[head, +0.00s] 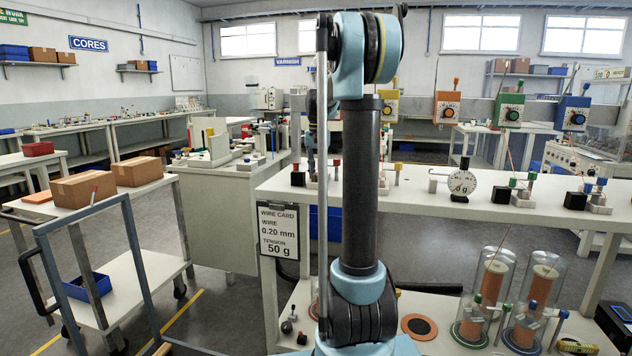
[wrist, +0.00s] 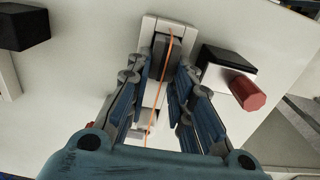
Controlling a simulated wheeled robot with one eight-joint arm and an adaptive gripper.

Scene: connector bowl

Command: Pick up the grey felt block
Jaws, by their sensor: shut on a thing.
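In the wrist view my gripper (wrist: 165,65) points down at a white fixture (wrist: 148,27) on the white bench. Its two blue-padded fingers stand on either side of a dark grey block (wrist: 158,55), which looks like the grey felt block, and are shut on it. A thin orange wire (wrist: 171,48) runs lengthwise over the fixture and between the fingers. The block's lower part is hidden, and I cannot tell whether it still touches the fixture. In the head view my arm hides the gripper and the block.
Another black block (wrist: 22,25) is at upper left.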

